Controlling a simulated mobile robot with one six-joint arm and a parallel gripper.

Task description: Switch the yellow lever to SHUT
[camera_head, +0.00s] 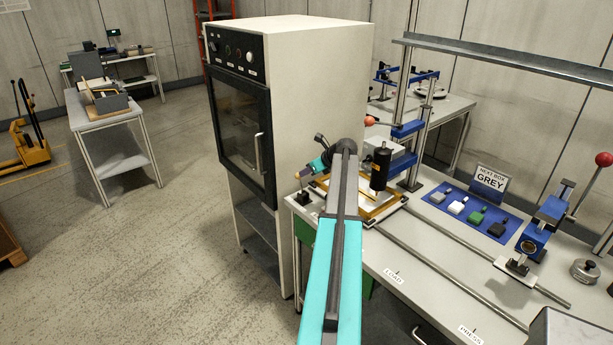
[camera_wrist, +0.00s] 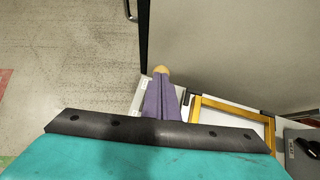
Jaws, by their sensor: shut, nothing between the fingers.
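I cannot make out a yellow lever or a SHUT marking in either view. My gripper (camera_head: 304,172) is at the near left corner of the bench, beside the tall cabinet, partly hidden behind my arm in the head view. In the wrist view its purple-grey fingers (camera_wrist: 162,75) are together, with a tan tip, and hold nothing. They show over the bench corner, left of a yellow-edged frame (camera_wrist: 236,109). That frame also lies on the bench in the head view (camera_head: 389,210), under a black cylinder (camera_head: 380,168).
The cabinet (camera_head: 290,60) with a dark glass door stands behind my gripper. The bench (camera_head: 400,262) carries rails, a blue mat (camera_head: 447,211) with several small blocks, and a press with a red knob (camera_head: 603,159). Open floor (camera_head: 130,260) lies to the left.

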